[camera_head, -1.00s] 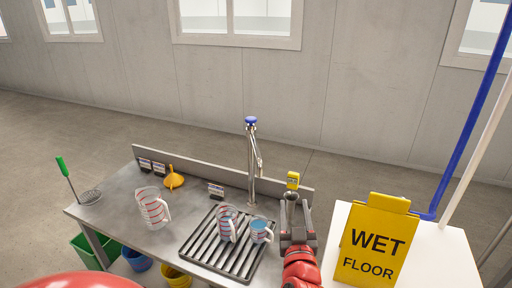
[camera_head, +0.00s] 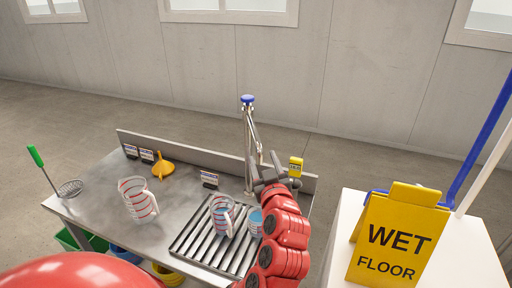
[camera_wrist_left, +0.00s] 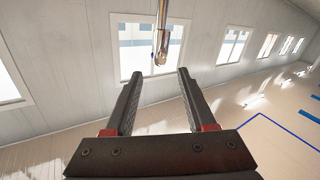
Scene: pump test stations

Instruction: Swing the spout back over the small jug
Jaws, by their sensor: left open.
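The tap (camera_head: 248,150) has a blue top, and its metal spout (camera_head: 256,138) slants down to the right. The spout's end also shows in the left wrist view (camera_wrist_left: 161,45), ahead of the gap between my fingers, not visibly gripped. My left gripper (camera_head: 267,162) is open beside the spout's lower end; it also shows in the wrist view (camera_wrist_left: 157,75). The small blue jug (camera_head: 255,221) stands on the drain rack, partly hidden by my red arm. A taller measuring jug (camera_head: 222,214) stands to its left. My right gripper is not in view.
A large jug (camera_head: 137,200), a yellow funnel (camera_head: 161,168) and small labels stand on the metal bench (camera_head: 105,190). A yellow box (camera_head: 295,167) is right of the tap. A wet-floor sign (camera_head: 397,240) stands on a white surface at right.

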